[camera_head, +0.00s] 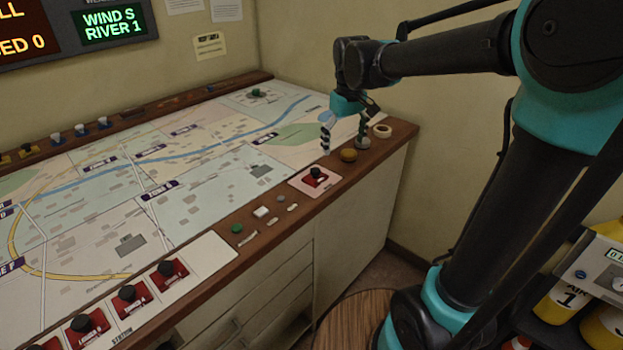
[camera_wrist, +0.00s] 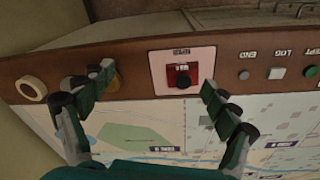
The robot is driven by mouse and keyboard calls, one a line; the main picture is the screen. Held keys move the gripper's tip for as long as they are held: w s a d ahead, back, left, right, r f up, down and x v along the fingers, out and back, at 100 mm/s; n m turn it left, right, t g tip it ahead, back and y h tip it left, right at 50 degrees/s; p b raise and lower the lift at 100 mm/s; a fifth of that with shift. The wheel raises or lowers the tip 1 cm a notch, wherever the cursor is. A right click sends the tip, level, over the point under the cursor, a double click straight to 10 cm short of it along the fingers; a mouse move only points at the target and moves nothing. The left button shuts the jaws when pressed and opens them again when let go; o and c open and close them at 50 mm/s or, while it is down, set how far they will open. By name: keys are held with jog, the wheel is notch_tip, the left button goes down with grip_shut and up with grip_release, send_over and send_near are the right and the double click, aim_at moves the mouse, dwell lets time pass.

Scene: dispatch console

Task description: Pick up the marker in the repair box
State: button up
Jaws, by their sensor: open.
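The marker, a red block with a black knob (camera_head: 315,175), sits in a pale pink square on the console's wooden edge, the repair box (camera_head: 303,186). In the wrist view the red marker (camera_wrist: 182,79) lies inside the pink box (camera_wrist: 160,60), whose small label is upside down and hard to read. My gripper (camera_head: 343,138) is open and empty above the far right corner of the console, to the right of and beyond the marker. In the wrist view the marker appears between the fingertips (camera_wrist: 157,81), nearer the right finger.
A yellow-brown round knob (camera_head: 348,155) and a cream ring (camera_head: 382,131) are close to my gripper on the wooden edge. Green (camera_head: 237,228) and white (camera_head: 261,211) buttons lie along it. Several similar red markers (camera_head: 167,270) stand in the front row. The wall is close behind.

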notch_tip(320, 180, up, 5)
jog(key=n, duration=0.2)
send_over(316, 171)
jog(key=shift+g, duration=0.5)
notch_tip(316, 171, down, 12)
jog(key=shift+r, duration=0.25)
jog(key=shift+f, duration=2.55)
jog(key=shift+c, duration=0.6)
jog(key=c, duration=1.2)
